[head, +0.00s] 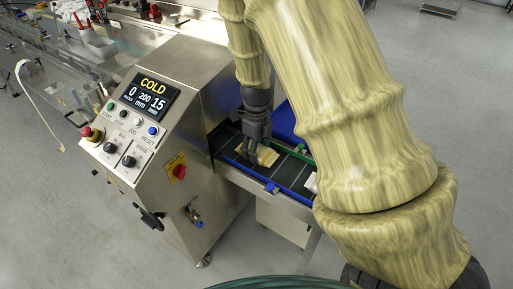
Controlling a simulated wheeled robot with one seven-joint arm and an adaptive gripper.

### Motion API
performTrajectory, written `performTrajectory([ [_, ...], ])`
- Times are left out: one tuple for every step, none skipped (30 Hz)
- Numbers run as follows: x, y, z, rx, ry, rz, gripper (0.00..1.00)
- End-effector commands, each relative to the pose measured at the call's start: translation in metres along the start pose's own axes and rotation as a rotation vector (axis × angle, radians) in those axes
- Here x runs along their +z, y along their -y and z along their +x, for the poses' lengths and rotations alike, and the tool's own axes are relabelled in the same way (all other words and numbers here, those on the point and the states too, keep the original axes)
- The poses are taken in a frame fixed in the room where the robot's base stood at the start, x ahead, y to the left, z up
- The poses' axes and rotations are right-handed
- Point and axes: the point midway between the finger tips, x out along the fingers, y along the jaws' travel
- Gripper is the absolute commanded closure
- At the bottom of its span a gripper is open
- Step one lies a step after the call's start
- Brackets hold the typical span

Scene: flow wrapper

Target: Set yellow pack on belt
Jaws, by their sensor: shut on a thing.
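My gripper (250,149) points down over the dark belt (287,171) at the machine's outlet and is shut on a pale yellow pack (268,156). The pack is at the belt surface, near where the belt comes out of the machine. Whether it touches the belt cannot be told from this view. The fingers hide part of the pack. My arm crosses the view above and to the right and hides the belt's far end.
The steel flow wrapper (205,75) stands left of the belt, its display (149,96) reading COLD. A blue guide rail (262,184) edges the belt's near side. A blue bin-like thing (285,122) is behind. A whitish item (311,183) lies farther along, partly hidden by my arm.

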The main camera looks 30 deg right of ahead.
Motion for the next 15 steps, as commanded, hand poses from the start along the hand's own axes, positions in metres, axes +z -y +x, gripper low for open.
performTrajectory([
  [0.0001,0.0000,0.0001,0.000,0.000,0.000,0.66],
  [0.0000,0.0000,0.0002,0.000,0.000,0.000,0.66],
  [0.0001,0.0000,0.0004,0.000,0.000,0.000,0.66],
  [0.0000,0.0000,0.0006,0.000,0.000,0.000,0.66],
  [0.0001,0.0000,0.0008,0.000,0.000,0.000,0.66],
  [0.0001,0.0000,0.0012,0.000,0.000,0.000,0.66],
  [0.0001,0.0000,0.0014,0.000,0.000,0.000,0.66],
  [0.0001,0.0000,0.0017,0.000,0.000,0.000,0.66],
  [0.0001,0.0000,0.0021,0.000,0.000,0.000,0.66],
  [0.0001,0.0000,0.0023,0.000,0.000,0.000,0.66],
  [0.0001,0.0000,0.0026,0.000,0.000,0.000,0.66],
  [0.0001,0.0000,0.0029,0.000,0.000,0.000,0.66],
  [0.0001,0.0000,0.0032,0.000,0.000,0.000,0.66],
  [0.0001,0.0000,0.0035,0.000,0.000,0.000,0.66],
  [0.0002,0.0000,0.0038,0.000,0.000,0.000,0.66],
])
